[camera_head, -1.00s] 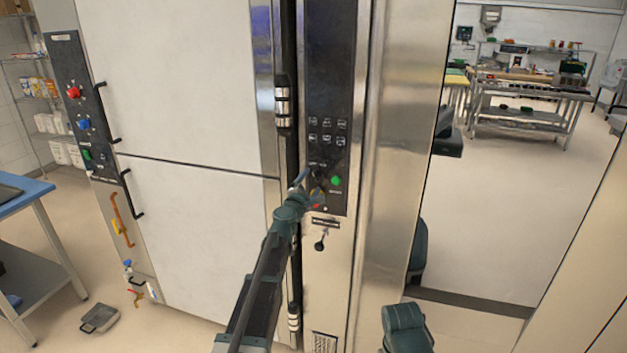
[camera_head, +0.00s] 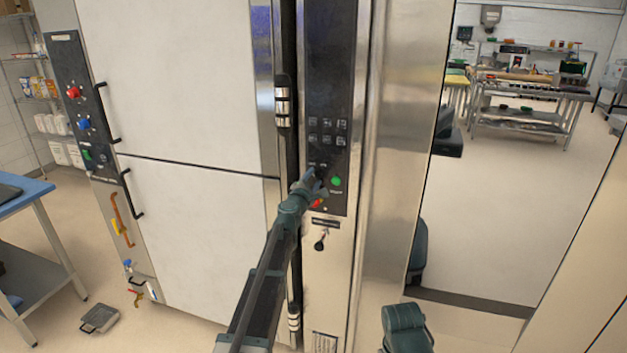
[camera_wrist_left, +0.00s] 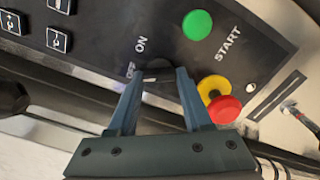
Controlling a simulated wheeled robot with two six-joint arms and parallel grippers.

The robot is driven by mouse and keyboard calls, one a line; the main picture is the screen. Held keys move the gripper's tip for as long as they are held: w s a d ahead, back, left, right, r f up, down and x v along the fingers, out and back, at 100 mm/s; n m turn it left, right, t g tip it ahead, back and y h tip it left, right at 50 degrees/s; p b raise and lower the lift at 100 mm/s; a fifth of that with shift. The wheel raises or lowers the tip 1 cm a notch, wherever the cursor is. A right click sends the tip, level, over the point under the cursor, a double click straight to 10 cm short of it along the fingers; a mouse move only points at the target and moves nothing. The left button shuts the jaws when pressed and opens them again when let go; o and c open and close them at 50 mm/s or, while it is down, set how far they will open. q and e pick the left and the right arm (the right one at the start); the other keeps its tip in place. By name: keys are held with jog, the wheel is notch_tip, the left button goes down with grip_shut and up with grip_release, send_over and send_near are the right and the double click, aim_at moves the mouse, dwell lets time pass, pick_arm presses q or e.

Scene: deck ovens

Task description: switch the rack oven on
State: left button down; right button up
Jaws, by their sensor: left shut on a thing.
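The rack oven's black control panel (camera_head: 328,110) stands upright in the middle of the head view. My left gripper (camera_head: 314,182) is at its lower part. In the left wrist view my left gripper (camera_wrist_left: 160,82) is shut on a dark rotary switch (camera_wrist_left: 158,76) beside the ON and OFF marks. The jaws hide part of the switch, so its exact setting is hard to tell. A green START button (camera_wrist_left: 198,25) and a red emergency button on a yellow collar (camera_wrist_left: 222,108) sit beside the jaws. The green button also shows in the head view (camera_head: 336,181). My right gripper is not in view.
Several square keys (camera_head: 327,131) are above the switch. A small black knob (camera_head: 320,245) is on the steel below the panel. A white oven with door handles (camera_head: 190,90) is at the left. A blue-topped table (camera_head: 22,195) stands at far left.

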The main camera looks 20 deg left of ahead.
pick_arm(q)
jog(key=m, duration=0.6)
jog(key=shift+r, duration=0.1)
jog(key=m, duration=0.6)
jog(key=shift+r, duration=0.1)
dwell(0.7)
jog(key=shift+c, duration=1.6)
grip_release()
